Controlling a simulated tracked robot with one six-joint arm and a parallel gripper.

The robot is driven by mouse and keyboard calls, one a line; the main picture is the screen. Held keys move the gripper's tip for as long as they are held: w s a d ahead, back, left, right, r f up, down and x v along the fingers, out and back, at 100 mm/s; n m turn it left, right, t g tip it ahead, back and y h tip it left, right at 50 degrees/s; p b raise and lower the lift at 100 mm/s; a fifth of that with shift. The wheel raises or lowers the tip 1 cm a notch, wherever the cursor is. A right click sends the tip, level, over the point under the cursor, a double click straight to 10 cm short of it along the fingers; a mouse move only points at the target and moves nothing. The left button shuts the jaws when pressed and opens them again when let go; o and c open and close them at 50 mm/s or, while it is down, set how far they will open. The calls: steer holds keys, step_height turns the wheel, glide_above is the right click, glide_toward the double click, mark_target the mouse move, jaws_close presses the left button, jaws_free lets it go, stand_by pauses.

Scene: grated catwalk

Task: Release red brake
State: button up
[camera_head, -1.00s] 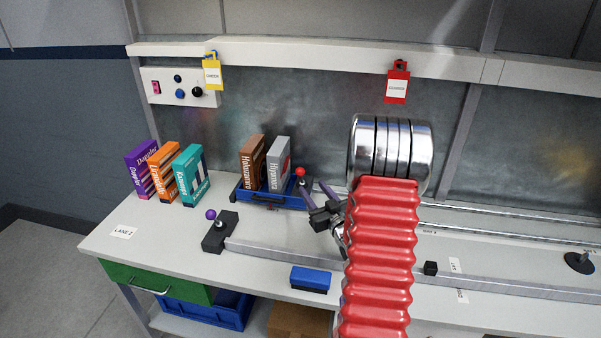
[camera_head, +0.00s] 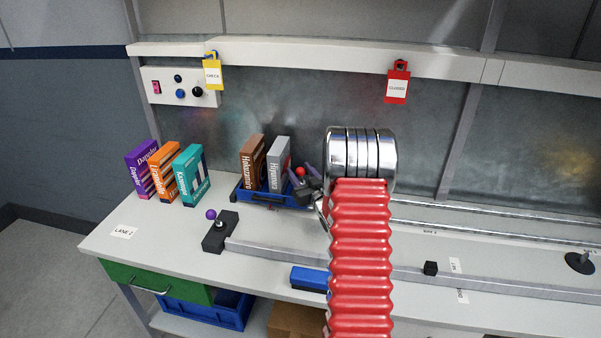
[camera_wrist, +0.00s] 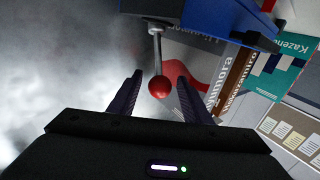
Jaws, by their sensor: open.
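The red brake is a lever with a red ball knob (camera_head: 300,171), beside the right end of the blue tray on the bench. In the wrist view the red knob (camera_wrist: 159,87) sits on a thin metal stem and lies between my two fingertips. My gripper (camera_head: 308,178) is open around the knob, with a finger on each side and no visible grip on it. In the wrist view my gripper (camera_wrist: 158,92) shows both dark purple fingers spread apart. The base of the red lever is mostly hidden in the head view by my gripper.
The blue tray (camera_head: 243,196) holds a brown box (camera_head: 252,163) and a grey box (camera_head: 279,165), close to my gripper. A purple-knobbed lever (camera_head: 217,228) stands front left. Purple, orange and teal boxes (camera_head: 188,177) stand farther left. A metal rail (camera_head: 350,270) crosses the bench.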

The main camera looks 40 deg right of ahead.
steer(key=c, duration=1)
